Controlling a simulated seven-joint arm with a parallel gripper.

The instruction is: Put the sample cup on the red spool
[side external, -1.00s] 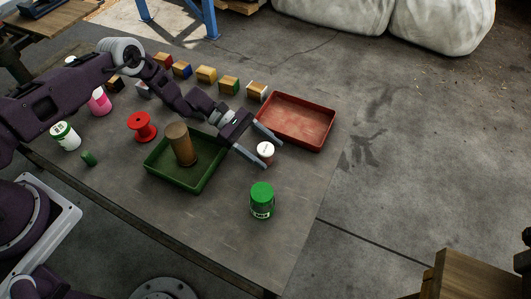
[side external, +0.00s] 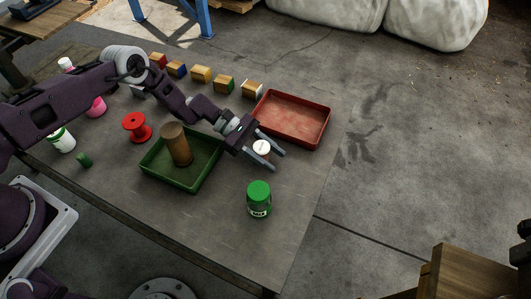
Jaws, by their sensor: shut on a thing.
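The sample cup, a small cup with a white top (side external: 262,147), is at the right part of the table in the side view. My gripper (side external: 275,161) is around it, one finger on each side, shut on it. The fingertips reach past the cup, and its lower part is partly hidden by a finger. I cannot tell whether the cup still touches the table. The red spool (side external: 137,128) stands upright on the table to the left, behind the green tray, with its top bare.
A green tray (side external: 190,187) with a brown cylinder (side external: 176,144) standing in it lies between spool and gripper. A red tray (side external: 293,118) is behind the gripper. A green-lidded jar (side external: 259,198) stands in front. Several wooden blocks (side external: 201,74) line the back.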

